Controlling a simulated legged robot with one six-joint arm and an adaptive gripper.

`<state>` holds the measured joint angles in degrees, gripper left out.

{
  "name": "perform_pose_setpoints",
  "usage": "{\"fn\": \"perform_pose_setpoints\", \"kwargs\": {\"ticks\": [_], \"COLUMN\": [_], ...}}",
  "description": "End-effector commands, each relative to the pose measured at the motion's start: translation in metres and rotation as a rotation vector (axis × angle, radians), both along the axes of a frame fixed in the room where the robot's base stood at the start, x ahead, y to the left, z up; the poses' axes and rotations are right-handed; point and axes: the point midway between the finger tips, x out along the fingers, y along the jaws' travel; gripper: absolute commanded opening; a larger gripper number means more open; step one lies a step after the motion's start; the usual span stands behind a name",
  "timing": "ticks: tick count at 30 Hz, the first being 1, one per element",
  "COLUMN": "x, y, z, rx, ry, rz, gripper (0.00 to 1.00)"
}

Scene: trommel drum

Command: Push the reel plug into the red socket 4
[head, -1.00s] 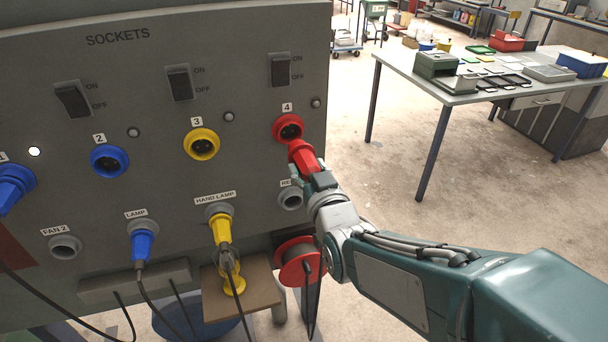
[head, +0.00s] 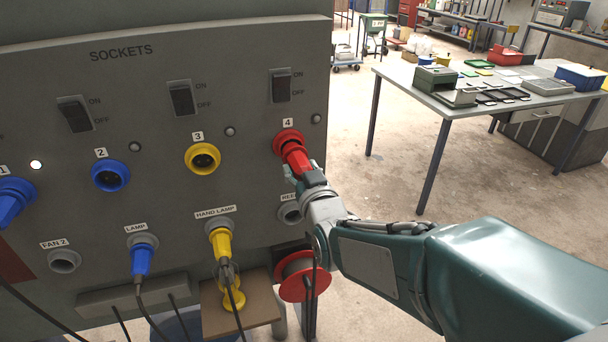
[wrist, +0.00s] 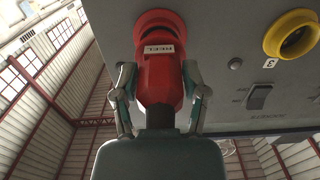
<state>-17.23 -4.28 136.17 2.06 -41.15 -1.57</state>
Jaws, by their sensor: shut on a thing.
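The red reel plug (head: 297,156) is in my gripper (head: 303,172), which is shut on it. In the wrist view the plug (wrist: 158,75) carries a REEL label, and the fingers of my gripper (wrist: 160,92) clasp it on both sides. The plug's front end meets the red socket 4 (head: 287,137), whose flange also shows in the wrist view (wrist: 158,18). The plug lines up with the socket there. How deep it sits is hidden by the plug itself.
The grey panel also holds yellow socket 3 (head: 203,158) and blue socket 2 (head: 110,175), both empty. A yellow plug (head: 221,242) and a blue plug (head: 141,260) sit in the lower row. The red cable reel (head: 303,276) is below my arm. A table (head: 470,110) stands right.

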Motion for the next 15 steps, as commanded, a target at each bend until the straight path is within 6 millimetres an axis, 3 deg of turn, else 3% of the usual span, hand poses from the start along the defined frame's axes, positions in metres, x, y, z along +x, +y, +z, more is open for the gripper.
{"fn": "perform_pose_setpoints", "kwargs": {"ticks": [15], "x": [0.0119], "y": [0.0033], "z": [0.0], "rx": [0.0], "ry": [-0.001], "rz": [0.0], "gripper": [0.0]}}
